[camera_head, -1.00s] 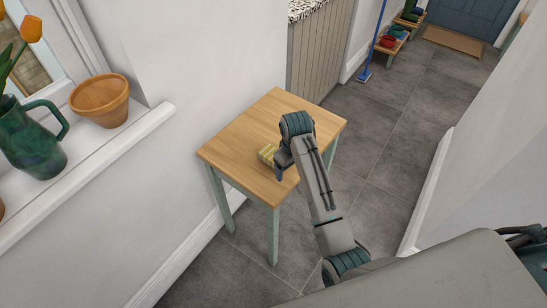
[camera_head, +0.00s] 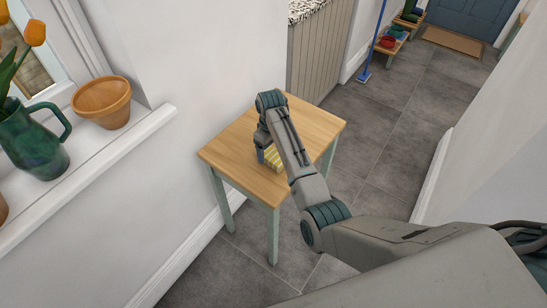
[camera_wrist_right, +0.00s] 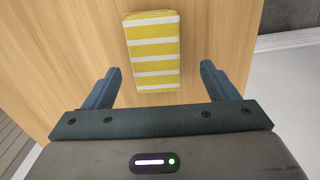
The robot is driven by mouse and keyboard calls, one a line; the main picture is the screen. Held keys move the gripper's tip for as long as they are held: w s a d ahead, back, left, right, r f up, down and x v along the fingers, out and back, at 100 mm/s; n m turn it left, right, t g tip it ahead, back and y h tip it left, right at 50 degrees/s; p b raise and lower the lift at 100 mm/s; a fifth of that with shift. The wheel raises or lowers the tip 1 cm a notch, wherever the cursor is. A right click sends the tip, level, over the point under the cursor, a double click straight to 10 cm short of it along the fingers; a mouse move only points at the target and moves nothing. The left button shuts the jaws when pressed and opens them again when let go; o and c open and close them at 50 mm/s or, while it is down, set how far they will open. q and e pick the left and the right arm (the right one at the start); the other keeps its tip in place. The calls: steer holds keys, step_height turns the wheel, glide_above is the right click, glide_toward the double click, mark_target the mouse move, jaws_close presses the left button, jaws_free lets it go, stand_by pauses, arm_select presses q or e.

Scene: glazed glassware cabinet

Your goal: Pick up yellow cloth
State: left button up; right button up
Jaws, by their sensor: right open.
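The yellow cloth (camera_head: 272,157), folded into a small block with white stripes, lies on the wooden table. In the right wrist view the cloth (camera_wrist_right: 153,52) lies on the tabletop beyond the fingertips, between the lines of the two fingers. My right gripper (camera_head: 263,154) is over the table beside the cloth, and my arm hides part of the cloth in the head view. In the right wrist view the right gripper (camera_wrist_right: 160,80) is open, with nothing held between its blue fingers. My left gripper is not in view.
The small wooden table (camera_head: 223,152) has pale green legs and stands against the white wall. A windowsill (camera_head: 120,150) at left carries a terracotta pot (camera_head: 101,103) and a green jug (camera_head: 35,145) with orange tulips. The rest of the tabletop is clear.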

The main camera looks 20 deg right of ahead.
mark_target(272, 154)
steer(key=f, duration=0.4)
steer(key=shift+w+d+f, duration=0.1)
steer(key=shift+w+d, duration=0.05)
steer(key=shift+d, duration=0.1)
steer(key=c, duration=1.1)
steer(key=shift+c, duration=0.2)
steer(key=shift+r, duration=0.2)
steer(key=shift+r, duration=0.3)
step_height(272, 154, up, 2)
steer(key=shift+r, duration=0.15)
steer(key=s+r+b, duration=0.1)
steer(key=s+b, duration=0.1)
steer(key=s, duration=1.4)
steer(key=shift+d+r, duration=0.3)
steer(key=shift+r, duration=0.1)
